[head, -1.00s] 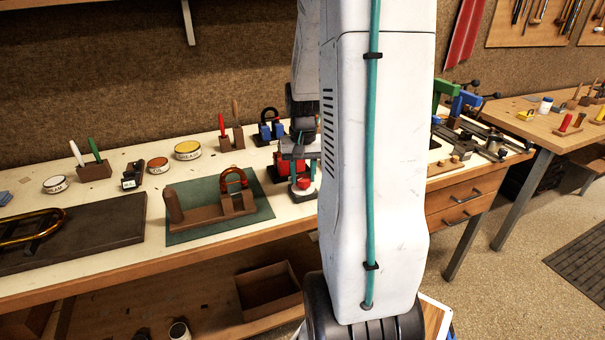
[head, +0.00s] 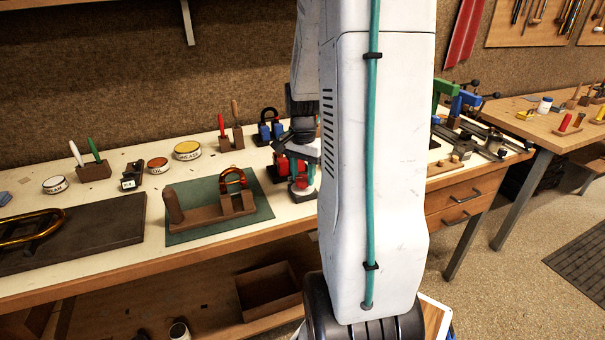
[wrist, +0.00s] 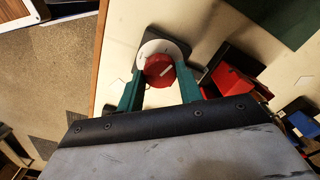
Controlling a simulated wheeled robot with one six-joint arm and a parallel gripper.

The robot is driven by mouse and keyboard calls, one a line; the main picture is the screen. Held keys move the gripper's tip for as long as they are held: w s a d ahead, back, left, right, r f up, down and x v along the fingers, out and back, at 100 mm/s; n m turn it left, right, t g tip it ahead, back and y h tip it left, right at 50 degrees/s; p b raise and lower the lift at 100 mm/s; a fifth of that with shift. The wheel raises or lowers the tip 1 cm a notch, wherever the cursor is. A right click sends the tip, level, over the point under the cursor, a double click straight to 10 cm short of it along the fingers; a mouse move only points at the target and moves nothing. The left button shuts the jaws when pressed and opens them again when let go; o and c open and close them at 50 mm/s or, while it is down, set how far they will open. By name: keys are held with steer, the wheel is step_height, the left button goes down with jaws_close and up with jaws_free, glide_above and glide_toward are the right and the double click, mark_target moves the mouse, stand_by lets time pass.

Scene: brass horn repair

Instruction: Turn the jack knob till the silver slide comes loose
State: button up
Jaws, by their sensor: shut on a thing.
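I cannot make out the silver slide; my arm hides part of the bench.
A red block (wrist: 228,72) is close right of my fingers in the wrist view. Several tins line the back.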

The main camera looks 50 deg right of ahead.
mark_target(302, 178)
steer(key=shift+w, duration=0.15)
steer(key=o, duration=1)
steer(key=shift+a, duration=0.15)
step_height(302, 178, up, 8)
steer(key=shift+f, duration=0.1)
stand_by(0.4)
